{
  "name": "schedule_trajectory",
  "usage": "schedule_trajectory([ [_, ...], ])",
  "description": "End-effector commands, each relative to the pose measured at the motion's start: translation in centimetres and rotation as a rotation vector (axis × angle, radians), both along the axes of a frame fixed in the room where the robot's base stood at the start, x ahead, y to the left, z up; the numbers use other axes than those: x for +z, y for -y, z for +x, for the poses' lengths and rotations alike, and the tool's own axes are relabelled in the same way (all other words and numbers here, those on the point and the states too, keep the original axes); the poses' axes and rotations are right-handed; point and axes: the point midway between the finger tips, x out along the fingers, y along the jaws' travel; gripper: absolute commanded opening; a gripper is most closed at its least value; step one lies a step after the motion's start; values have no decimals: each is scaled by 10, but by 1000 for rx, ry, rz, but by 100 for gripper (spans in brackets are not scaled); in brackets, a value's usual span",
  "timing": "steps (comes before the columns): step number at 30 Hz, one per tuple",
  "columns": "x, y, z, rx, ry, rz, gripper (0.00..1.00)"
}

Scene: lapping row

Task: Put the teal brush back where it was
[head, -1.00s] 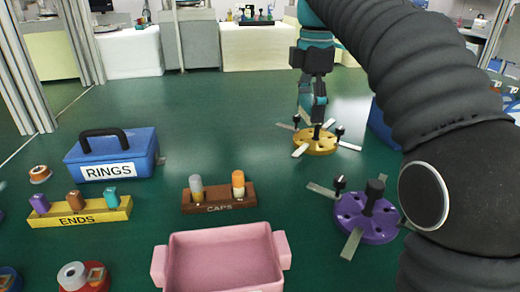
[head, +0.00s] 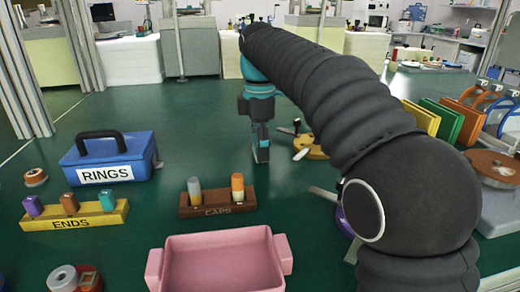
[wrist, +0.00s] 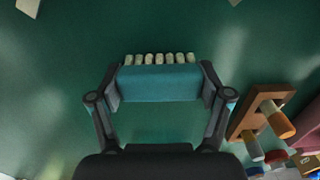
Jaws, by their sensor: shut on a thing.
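The teal brush (wrist: 158,84) lies across my gripper in the wrist view, with a row of pale bristle tufts along its far edge. My gripper (head: 262,155) is shut on it, one finger at each end. In the head view the gripper hangs over the green surface, behind the brown CAPS rack and left of the yellow disc (head: 312,151). The brush's teal edge is hard to tell from the gripper there. In the wrist view bare green lies around the brush, and its height above the surface cannot be told. Its former place is not identifiable.
The brown CAPS rack (head: 218,211) holds two pegs. A yellow ENDS rack (head: 70,219) and a blue RINGS box (head: 110,158) stand left. A pink tray (head: 215,242) is in front. My arm mostly hides a purple disc (head: 345,221). Coloured panels (head: 442,117) stand at right.

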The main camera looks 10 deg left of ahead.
Motion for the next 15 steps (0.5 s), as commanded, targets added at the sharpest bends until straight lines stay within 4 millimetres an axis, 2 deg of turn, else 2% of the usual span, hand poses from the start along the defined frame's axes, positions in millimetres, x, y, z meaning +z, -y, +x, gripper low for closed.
schedule_trajectory([
  [13,-7,0,0,0,0,0,45],
  [14,-7,0,0,0,0,0,83],
  [15,-7,0,0,0,0,0,93],
])
